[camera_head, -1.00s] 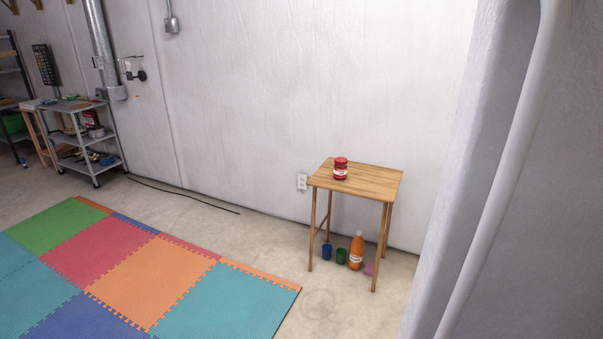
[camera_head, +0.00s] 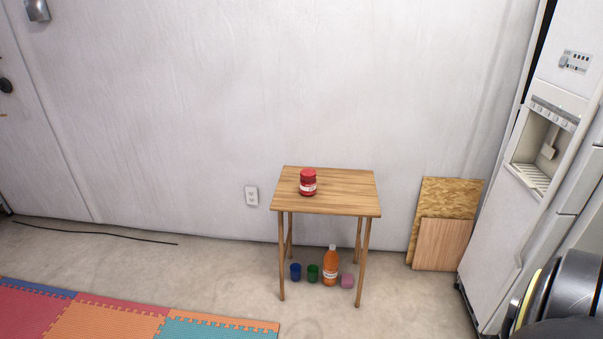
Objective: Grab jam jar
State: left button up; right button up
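A red jam jar (camera_head: 308,183) with a red lid and a pale label stands upright on a small wooden table (camera_head: 345,199). It sits left of the middle of the tabletop, with bare wood around it. The table stands close to the white wall. Neither of my grippers shows in the head view.
Under the table stand a blue cup (camera_head: 295,271), a green cup (camera_head: 313,272), an orange bottle (camera_head: 330,266) and a pink cup (camera_head: 347,281). Boards (camera_head: 442,243) lean on the wall at right, beside a white fridge (camera_head: 535,150). Foam mats (camera_head: 110,318) lie at lower left. Concrete floor before the table is clear.

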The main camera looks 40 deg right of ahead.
aim_at(308, 187)
jog(key=z, duration=0.75)
jog(key=i, duration=0.95)
jog(key=z, duration=0.8)
jog(key=i, duration=1.55)
